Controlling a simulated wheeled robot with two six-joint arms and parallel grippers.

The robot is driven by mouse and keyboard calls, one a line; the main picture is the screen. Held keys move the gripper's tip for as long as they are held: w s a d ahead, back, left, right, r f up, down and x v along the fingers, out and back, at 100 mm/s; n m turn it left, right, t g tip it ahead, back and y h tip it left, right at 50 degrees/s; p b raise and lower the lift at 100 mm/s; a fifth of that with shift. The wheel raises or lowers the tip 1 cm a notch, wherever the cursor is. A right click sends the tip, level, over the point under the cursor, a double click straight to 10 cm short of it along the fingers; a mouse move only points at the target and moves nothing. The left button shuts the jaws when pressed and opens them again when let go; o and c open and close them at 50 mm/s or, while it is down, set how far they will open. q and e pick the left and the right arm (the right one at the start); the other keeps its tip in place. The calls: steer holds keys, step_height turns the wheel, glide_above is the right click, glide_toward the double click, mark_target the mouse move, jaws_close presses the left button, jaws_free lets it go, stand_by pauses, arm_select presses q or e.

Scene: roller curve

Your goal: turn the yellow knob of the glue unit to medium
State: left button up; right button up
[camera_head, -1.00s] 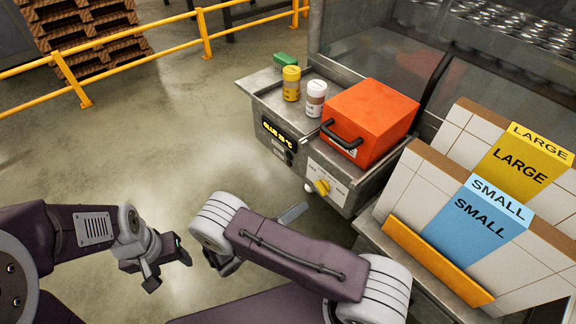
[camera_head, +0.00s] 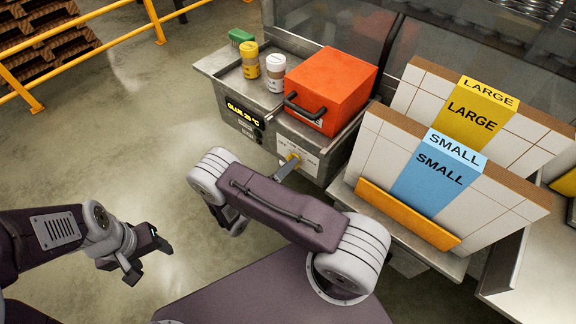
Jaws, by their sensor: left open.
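The yellow knob (camera_head: 292,157) is on the white dial plate on the front of the glue unit (camera_head: 240,112). It is small and partly covered, so I cannot read its setting. My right gripper (camera_head: 285,168) is at the knob, seen as a grey finger just in front of it. My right arm hides most of this gripper, so I cannot tell if it is open or touches the knob. My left gripper (camera_head: 150,258) is open and empty, low over the floor at the left, far from the knob.
An orange-red box (camera_head: 335,85) with a black handle sits above the dial plate. SMALL (camera_head: 440,165) and LARGE (camera_head: 470,115) cartons are at right.

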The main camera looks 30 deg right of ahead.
jaws_close()
steer(key=shift+m, duration=0.3)
steer(key=shift+f+m+b, duration=0.1)
steer(key=shift+m+b, duration=0.65)
steer(key=shift+m, duration=7.05)
jaws_free()
